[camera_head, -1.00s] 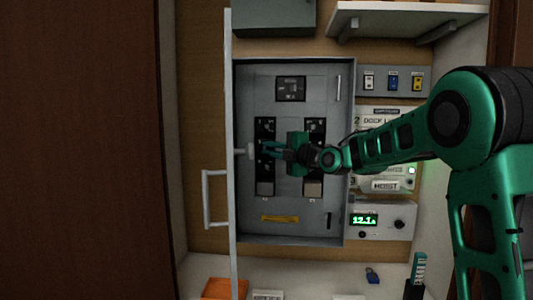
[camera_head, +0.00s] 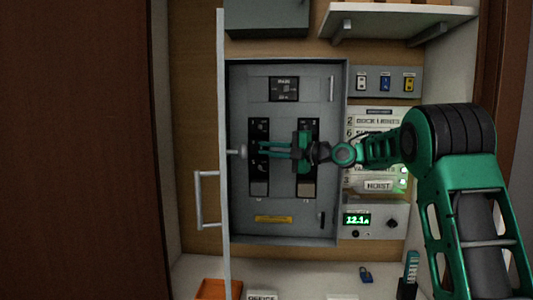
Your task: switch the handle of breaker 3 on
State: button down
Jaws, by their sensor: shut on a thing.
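The grey breaker panel (camera_head: 237,220) stands open, with two black columns of breakers. The left column (camera_head: 259,128) shows above and below my fingers; the right column (camera_head: 308,172) is partly covered by my gripper's body. My gripper (camera_head: 262,148) reaches in from the right, its green fingers lying level across the panel. The tips are at the middle of the left column, shut on what appears to be a breaker handle. The handle itself is hidden or too small to make out, and I cannot read the breaker's number.
The open panel door (camera_head: 223,110) stands edge-on at the left, close to my fingertips. A switch box (camera_head: 385,95), a label board with a HOIST plate (camera_head: 378,185) and a meter reading about 12.1 (camera_head: 357,219) are at the right. An orange tray (camera_head: 213,289) and blue padlock (camera_head: 366,272) lie below.

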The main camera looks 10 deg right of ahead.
jog(key=shift+d+f, duration=0.1)
jog(key=shift+f, duration=0.2)
jog(key=c, duration=1.8)
grip_release()
jog(key=shift+w, duration=0.1)
jog(key=shift+o, duration=0.2)
jog(key=shift+r, duration=0.15)
